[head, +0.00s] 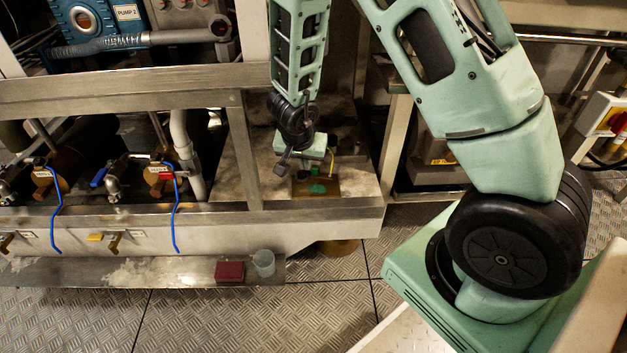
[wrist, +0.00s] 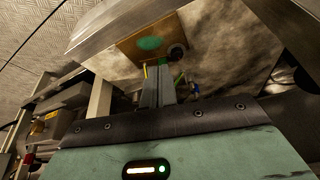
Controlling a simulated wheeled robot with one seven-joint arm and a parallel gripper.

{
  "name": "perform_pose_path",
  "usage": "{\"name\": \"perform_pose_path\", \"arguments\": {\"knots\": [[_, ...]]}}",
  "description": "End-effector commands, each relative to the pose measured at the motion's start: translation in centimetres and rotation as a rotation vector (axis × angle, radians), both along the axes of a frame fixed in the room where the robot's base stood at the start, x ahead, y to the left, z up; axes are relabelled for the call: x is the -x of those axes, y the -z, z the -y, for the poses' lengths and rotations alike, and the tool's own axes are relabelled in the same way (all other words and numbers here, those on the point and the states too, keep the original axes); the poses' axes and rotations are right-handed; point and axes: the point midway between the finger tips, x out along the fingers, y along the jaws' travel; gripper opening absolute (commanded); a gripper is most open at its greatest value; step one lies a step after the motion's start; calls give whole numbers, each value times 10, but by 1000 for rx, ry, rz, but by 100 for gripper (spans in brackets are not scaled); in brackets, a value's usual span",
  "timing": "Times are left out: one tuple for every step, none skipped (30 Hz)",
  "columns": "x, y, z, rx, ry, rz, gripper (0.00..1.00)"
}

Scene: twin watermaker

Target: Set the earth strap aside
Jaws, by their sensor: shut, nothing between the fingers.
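My gripper (head: 284,163) is shut and empty, above the right end of the steel ledge. Its closed fingers also show in the wrist view (wrist: 158,86), pointing toward a brown plate (wrist: 128,48). The plate lies on the ledge in the head view (head: 328,190) and bears a green patch (head: 318,188). A thin yellow piece (head: 331,163), possibly the earth strap, stands at the plate's back right, partly behind my gripper. A yellow sliver (wrist: 145,71) shows beside the fingers in the wrist view. I cannot tell whether the fingers touch it. A small green piece (head: 315,169) is near the plate.
A steel post (head: 243,150) rises left of my gripper. A dark red block (head: 229,271) and a clear cup (head: 264,262) stand on the lower shelf. The tread-plate floor (head: 330,315) in front is clear.

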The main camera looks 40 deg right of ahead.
Motion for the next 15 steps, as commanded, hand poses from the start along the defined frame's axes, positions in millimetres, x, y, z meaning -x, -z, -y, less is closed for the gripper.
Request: {"name": "perform_pose_path", "arguments": {"knots": [[-1,4,0,0,-1,0,0],[-1,6,0,0,0,0,0],[-2,9,1,-1,0,-1,0],[-3,12,2,-1,0,-1,0],[-3,16,3,-1,1,0,0],[-5,22,5,-1,0,-1,0],[-6,27,6,-1,0,-1,0],[-7,32,7,0,-1,0,0],[-8,38,9,0,-1,0,0],[-10,43,11,1,0,-1,0],[-11,48,12,1,0,-1,0],[-13,54,14,0,0,0,0],[-14,59,15,0,0,0,0],[-15,64,16,-1,0,-1,0],[-17,70,18,-1,0,-1,0]]}}
